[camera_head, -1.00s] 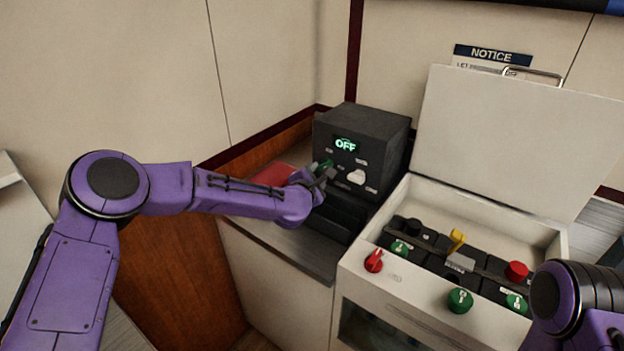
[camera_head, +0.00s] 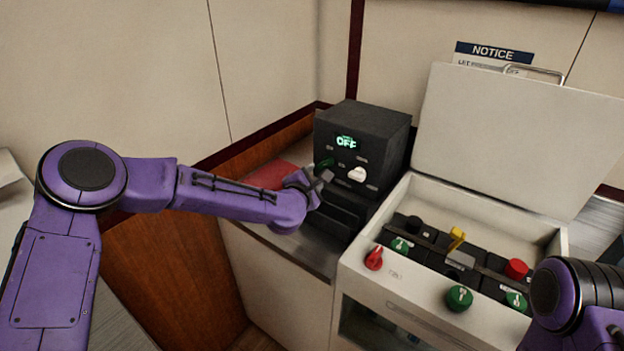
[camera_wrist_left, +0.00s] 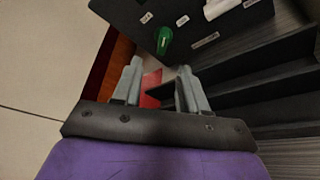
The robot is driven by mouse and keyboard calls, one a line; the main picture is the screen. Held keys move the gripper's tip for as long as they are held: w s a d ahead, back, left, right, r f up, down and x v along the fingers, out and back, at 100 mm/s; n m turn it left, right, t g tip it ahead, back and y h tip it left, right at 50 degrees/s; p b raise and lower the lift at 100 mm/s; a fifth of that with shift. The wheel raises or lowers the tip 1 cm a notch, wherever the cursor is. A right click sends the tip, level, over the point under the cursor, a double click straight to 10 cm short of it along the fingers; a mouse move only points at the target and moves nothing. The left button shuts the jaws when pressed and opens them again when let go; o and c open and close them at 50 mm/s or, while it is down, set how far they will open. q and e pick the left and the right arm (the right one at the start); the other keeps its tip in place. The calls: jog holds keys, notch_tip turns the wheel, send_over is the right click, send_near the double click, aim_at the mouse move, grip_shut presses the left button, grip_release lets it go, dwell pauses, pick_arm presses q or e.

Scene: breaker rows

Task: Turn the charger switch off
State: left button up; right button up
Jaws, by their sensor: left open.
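The charger (camera_head: 385,135) is a dark box with a lit display reading OFF (camera_head: 346,142). A green knob (camera_head: 324,164) and a white knob (camera_head: 357,174) sit on its front panel. In the left wrist view the green knob (camera_wrist_left: 164,40) stands beyond the fingertips, with a pale line on it. My left gripper (camera_head: 323,181) is just in front of and below the green knob, apart from it. In the left wrist view its jaws (camera_wrist_left: 160,78) are spread and empty. My right gripper is out of view; only part of that arm shows at bottom right.
A white cabinet with a raised lid (camera_head: 515,140) stands right of the charger. It carries a red knob (camera_head: 374,258), green knobs (camera_head: 459,298) and a yellow lever (camera_head: 457,239). A red item (camera_head: 272,175) lies on the counter behind my left arm. Walls are close behind.

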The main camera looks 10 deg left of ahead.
pick_arm(q)
jog(key=b+v, duration=0.2)
jog(key=v, duration=0.8)
jog(key=shift+s, duration=0.3)
